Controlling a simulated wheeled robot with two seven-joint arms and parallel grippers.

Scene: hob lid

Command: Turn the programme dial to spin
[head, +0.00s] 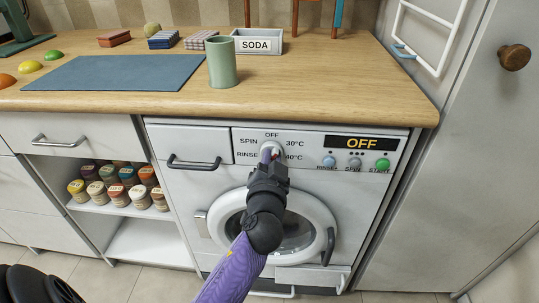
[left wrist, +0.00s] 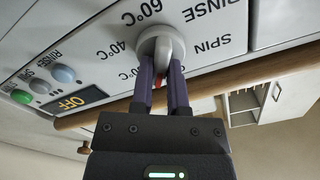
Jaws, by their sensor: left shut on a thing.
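The programme dial (left wrist: 158,44) is a round pale grey knob on the white washing machine's panel. It also shows in the head view (head: 272,147), mostly covered by my gripper. Labels around it read OFF, SPIN (head: 249,142), RINSE, 30°C, 40°C and 60°C. My left gripper (head: 270,153) is shut on the dial, its two purple fingers on either side of the knob in the left wrist view (left wrist: 162,75). A red mark shows between the fingers, on the OFF side; its exact pointing is partly hidden. The display (head: 362,143) reads OFF. My right gripper is out of view.
Buttons RINSE+, SPIN and START (head: 382,164) sit right of the dial. The round door (head: 318,215) is below, behind my arm. The wooden worktop (head: 330,93) overhangs the panel, with a green cup (head: 222,62) near its front edge. A tall cabinet stands at right.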

